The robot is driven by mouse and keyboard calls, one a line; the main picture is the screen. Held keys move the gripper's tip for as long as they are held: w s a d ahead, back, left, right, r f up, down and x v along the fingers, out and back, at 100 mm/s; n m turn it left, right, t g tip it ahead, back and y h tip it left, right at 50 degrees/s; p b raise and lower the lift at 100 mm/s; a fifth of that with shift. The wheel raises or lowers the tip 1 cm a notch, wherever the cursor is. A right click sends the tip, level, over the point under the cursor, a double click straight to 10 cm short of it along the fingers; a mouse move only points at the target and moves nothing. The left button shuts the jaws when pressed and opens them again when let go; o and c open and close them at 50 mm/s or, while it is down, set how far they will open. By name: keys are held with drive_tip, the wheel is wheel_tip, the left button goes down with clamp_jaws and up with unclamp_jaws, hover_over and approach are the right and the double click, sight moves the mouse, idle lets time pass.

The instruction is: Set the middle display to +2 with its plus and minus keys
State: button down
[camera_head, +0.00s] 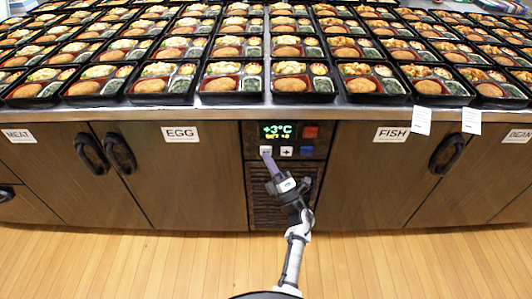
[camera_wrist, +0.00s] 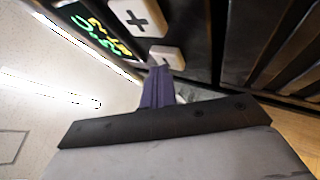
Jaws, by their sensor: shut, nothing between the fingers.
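The display (camera_head: 278,131) is set in the dark control panel at the counter's middle. It reads +3°C in green, with a smaller yellow line below that is hard to read. The minus key (camera_head: 266,150) is white, at the panel's lower left. The white plus key (camera_head: 286,151) is just right of it. My gripper (camera_head: 268,161) is shut and empty, its purple fingers pointing up at the minus key. In the wrist view the fingertips (camera_wrist: 159,72) reach the edge of the minus key (camera_wrist: 167,56); I cannot tell whether they touch. The plus key (camera_wrist: 138,17) is clear of them.
A blue key (camera_head: 307,151) and a red square (camera_head: 310,132) are on the panel's right. Cabinet doors labelled EGG (camera_head: 180,133) and FISH (camera_head: 391,134) flank it, with black handles. Rows of bento trays (camera_head: 231,98) fill the counter above. The wooden floor in front is clear.

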drive_tip(key=shift+w, duration=0.15)
idle(0.4)
drive_tip(key=shift+s, duration=0.85)
drive_tip(key=shift+s+p, duration=0.95)
drive_tip(key=shift+s, duration=1.55)
